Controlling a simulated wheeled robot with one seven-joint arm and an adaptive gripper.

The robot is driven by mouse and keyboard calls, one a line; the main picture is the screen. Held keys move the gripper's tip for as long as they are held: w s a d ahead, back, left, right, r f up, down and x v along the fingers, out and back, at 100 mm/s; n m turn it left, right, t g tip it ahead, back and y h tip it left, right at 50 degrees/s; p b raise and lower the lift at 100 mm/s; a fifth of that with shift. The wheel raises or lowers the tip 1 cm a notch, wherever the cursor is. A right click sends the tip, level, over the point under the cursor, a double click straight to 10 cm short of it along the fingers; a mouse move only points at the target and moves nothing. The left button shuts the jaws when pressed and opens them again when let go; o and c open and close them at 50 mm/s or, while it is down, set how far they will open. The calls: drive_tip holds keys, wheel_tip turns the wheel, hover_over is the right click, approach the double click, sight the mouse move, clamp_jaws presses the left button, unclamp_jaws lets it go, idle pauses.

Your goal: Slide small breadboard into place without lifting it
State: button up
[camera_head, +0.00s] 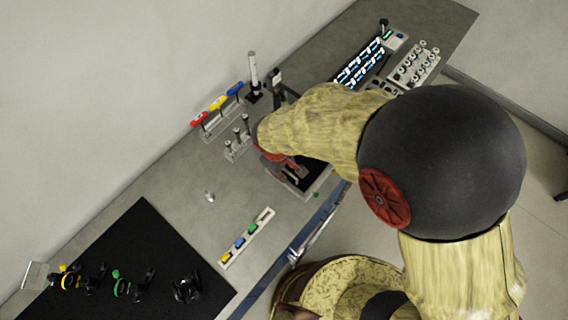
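A small dark board with a pale edge (318,182), probably the small breadboard, lies on the grey bench near its front edge. My arm and gripper cover much of it. My gripper (290,174), with red and dark parts, is low over the board's left side. Its fingertips are too small and shadowed to show whether they are apart, or whether they touch the board. A small green spot (316,194) shows by the board's front edge.
Posts in a holder (238,146) and a rack with red, yellow and blue tops (216,106) stand behind left. A strip with coloured blocks (246,238), a small metal piece (209,196) and a black mat (140,245) lie left. Lit panels (362,64) stand right.

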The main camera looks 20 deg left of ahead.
drive_tip(key=shift+w+d+f, duration=0.1)
drive_tip(key=shift+w+f, duration=0.05)
drive_tip(key=shift+f, duration=0.45)
drive_tip(key=shift+w+f, duration=0.1)
drive_tip(key=shift+f, duration=0.5)
drive_tip(key=shift+c, duration=0.8)
clamp_jaws()
drive_tip(key=shift+r, duration=0.15)
